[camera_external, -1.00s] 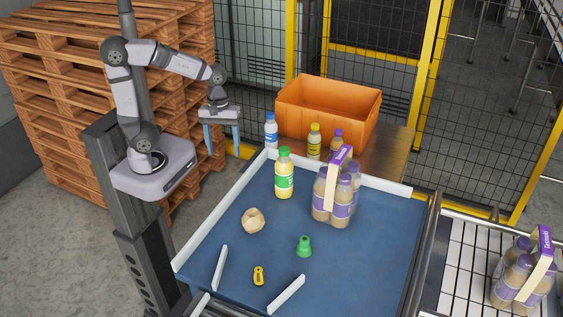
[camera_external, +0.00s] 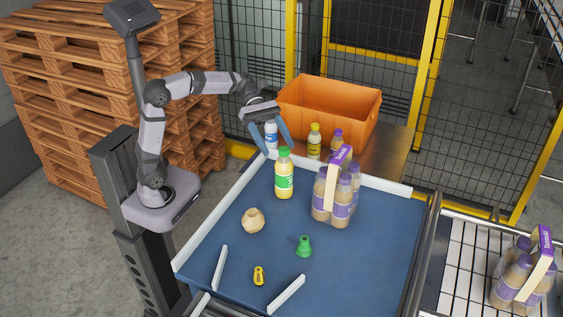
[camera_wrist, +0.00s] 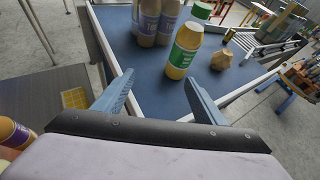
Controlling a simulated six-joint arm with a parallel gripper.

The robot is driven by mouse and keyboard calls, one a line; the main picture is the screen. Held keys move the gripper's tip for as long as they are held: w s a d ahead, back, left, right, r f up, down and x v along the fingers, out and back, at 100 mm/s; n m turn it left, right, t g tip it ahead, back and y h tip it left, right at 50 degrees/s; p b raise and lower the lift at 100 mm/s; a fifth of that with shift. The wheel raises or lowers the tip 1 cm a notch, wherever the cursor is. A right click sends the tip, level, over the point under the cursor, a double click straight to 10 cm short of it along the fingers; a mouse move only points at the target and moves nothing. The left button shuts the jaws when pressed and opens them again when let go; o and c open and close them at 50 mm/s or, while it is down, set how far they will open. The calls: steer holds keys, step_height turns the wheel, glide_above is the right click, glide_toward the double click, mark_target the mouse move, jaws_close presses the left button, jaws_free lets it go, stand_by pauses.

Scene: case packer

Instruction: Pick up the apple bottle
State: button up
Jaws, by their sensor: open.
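The apple bottle, taken to be the one with yellow juice, a green label and a green cap (camera_external: 284,180), stands upright on the blue table near its back left edge. It also shows in the wrist view (camera_wrist: 183,52), ahead of the fingers and toward the right one. My gripper (camera_external: 277,149) is open and empty, tilted, above and behind the bottle near the table's back left corner. Its two blue fingers also show in the wrist view (camera_wrist: 159,76), apart, with nothing between them.
A purple-labelled bottle pack (camera_external: 334,195) stands right of the bottle. A tan faceted object (camera_external: 253,220), green piece (camera_external: 304,246) and yellow piece (camera_external: 258,275) lie nearer. White rails (camera_external: 385,184) edge the table. Behind are small bottles (camera_external: 314,143) and an orange crate (camera_external: 325,115).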

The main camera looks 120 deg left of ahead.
mark_target(286, 175)
steer(key=shift+w+d+r+m+h+p, duration=0.15)
steer(key=shift+w+d+m+h+p, duration=0.75)
steer(key=shift+d+h, duration=0.45)
steer(key=shift+w+d+r+m+h+p, duration=0.15)
steer(key=shift+w+d+m+h+p, duration=0.5)
steer(key=shift+w+d+h, duration=0.7)
steer(key=shift+w+d+r+m+h+p, duration=0.15)
steer(key=shift+w+d+m+h+p, duration=0.75)
steer(key=shift+d, duration=0.65)
steer(key=shift+p+x, duration=0.6)
steer(key=shift+x, duration=0.9)
steer(key=shift+f+p+x, duration=0.15)
steer(key=shift+p+x, duration=0.3)
steer(key=shift+x, duration=0.6)
steer(key=shift+f+p+x, duration=0.2)
steer(key=shift+p+x, duration=0.25)
steer(key=shift+x, duration=0.55)
steer(key=shift+c, duration=0.6)
steer(key=c, duration=1.2)
steer(key=shift+r, duration=0.1)
steer(key=shift+c, duration=0.2)
step_height(286, 175, up, 10)
steer(key=b, duration=0.2)
